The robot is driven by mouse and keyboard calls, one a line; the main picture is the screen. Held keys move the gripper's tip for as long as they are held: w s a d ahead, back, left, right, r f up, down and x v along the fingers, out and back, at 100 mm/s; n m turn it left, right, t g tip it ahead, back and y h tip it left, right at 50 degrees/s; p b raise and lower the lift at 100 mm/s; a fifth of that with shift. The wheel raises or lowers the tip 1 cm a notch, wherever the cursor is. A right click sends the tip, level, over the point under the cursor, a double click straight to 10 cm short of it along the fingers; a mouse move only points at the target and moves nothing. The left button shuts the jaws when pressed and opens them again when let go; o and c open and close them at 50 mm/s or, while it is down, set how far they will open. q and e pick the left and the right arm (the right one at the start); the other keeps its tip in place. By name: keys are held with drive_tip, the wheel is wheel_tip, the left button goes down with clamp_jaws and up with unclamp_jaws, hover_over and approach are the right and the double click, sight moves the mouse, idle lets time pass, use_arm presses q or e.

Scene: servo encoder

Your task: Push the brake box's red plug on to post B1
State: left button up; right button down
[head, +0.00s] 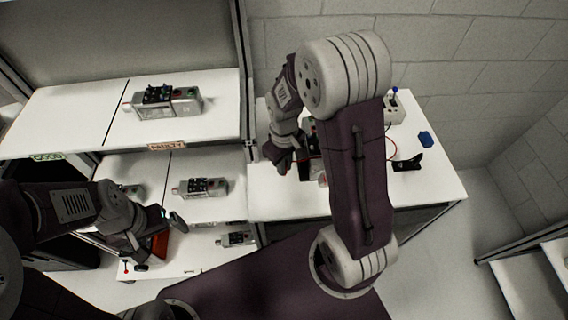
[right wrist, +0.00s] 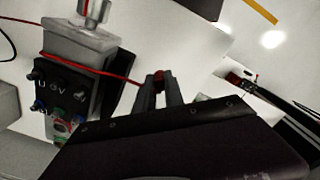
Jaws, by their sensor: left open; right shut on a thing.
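My right gripper (right wrist: 160,84) is shut on the red plug (right wrist: 158,75), whose red end shows between the fingertips in the right wrist view. A red lead (right wrist: 90,68) runs from the plug across a grey unit with a black terminal block (right wrist: 62,82). The block carries several posts; I cannot tell which is B1. The plug is apart from the block, to its right. In the head view my right gripper (head: 283,162) is over the bench, largely hidden by my arm. A grey box with a blue-tipped lever (head: 394,108), perhaps the brake box, stands behind. My left gripper (head: 152,228) is open, low at left.
Shelves at left hold several similar servo units (head: 168,102), with a FAULTY label (head: 167,146) and a green label (head: 46,157). The bench's front right is clear.

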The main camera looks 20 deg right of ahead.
drive_tip(key=shift+a+r+n, duration=0.1)
drive_tip(key=shift+r+n, duration=0.1)
drive_tip(key=shift+n, duration=0.5)
drive_tip(key=shift+w+r+n, duration=0.1)
drive_tip(key=shift+w+n, duration=0.05)
drive_tip(key=shift+n, duration=0.65)
use_arm(q)
wheel_tip(320, 180, up, 17)
drive_tip(key=p, duration=1.7)
use_arm(e)
drive_tip(key=w+d+r+n, duration=0.3)
drive_tip(key=d+r+n, duration=0.4)
drive_tip(key=d+r, duration=0.7)
drive_tip(key=shift+d+r, duration=0.25)
drive_tip(key=shift+d, duration=0.6)
